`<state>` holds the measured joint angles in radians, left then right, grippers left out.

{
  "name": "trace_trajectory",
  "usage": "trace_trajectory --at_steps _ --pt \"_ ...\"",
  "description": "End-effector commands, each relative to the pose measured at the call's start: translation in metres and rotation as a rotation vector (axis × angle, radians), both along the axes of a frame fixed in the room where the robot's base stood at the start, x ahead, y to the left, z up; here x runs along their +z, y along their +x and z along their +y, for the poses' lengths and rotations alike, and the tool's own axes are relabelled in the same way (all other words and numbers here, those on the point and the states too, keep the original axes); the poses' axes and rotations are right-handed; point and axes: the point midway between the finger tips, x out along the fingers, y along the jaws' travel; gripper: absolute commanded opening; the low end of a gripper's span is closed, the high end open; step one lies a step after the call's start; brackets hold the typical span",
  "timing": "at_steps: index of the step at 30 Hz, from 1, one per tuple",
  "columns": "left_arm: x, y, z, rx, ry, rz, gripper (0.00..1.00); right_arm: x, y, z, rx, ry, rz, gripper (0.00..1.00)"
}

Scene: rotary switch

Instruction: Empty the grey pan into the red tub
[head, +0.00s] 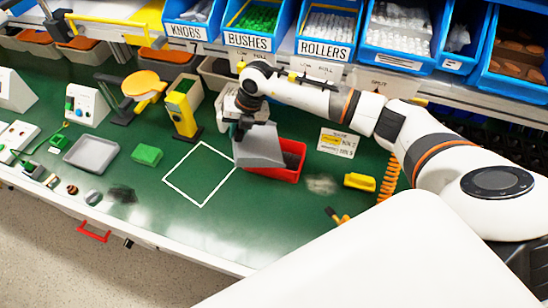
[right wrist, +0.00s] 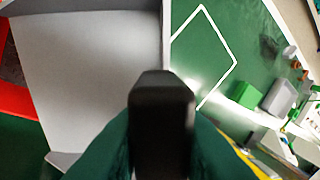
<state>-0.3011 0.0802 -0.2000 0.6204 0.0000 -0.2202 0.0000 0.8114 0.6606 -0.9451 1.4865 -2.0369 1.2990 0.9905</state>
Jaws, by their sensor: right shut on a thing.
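My right gripper (head: 243,124) is shut on the edge of the grey pan (head: 259,147), and shows dark in the right wrist view (right wrist: 162,120). The pan is tilted above the left part of the red tub (head: 277,173) and hides some of it. In the right wrist view the pan (right wrist: 85,75) shows a bare grey surface with no loose pieces on it. The tub's red edge (right wrist: 14,98) shows at the left there. The visible inside of the tub is dark; I cannot tell its contents. My left gripper is not in view.
A white square outline (head: 200,174) marks clear green table left of the tub. A green block (head: 147,154) and a flat grey tray (head: 92,153) lie further left. A yellow block (head: 360,181) lies to the right. A yellow upright device (head: 183,110) and blue bins (head: 327,30) stand behind.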

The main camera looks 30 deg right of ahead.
Motion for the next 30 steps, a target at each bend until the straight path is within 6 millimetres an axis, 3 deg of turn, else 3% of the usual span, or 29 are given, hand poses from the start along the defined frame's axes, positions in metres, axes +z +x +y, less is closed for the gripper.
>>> trace_trajectory --at_steps 14,30 --pt "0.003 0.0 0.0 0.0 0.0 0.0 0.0 -0.015 0.001 0.044 0.001 -0.2 0.076 0.0" --pt "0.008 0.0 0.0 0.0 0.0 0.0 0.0 -0.008 0.001 0.046 -0.002 -0.221 0.079 0.0"
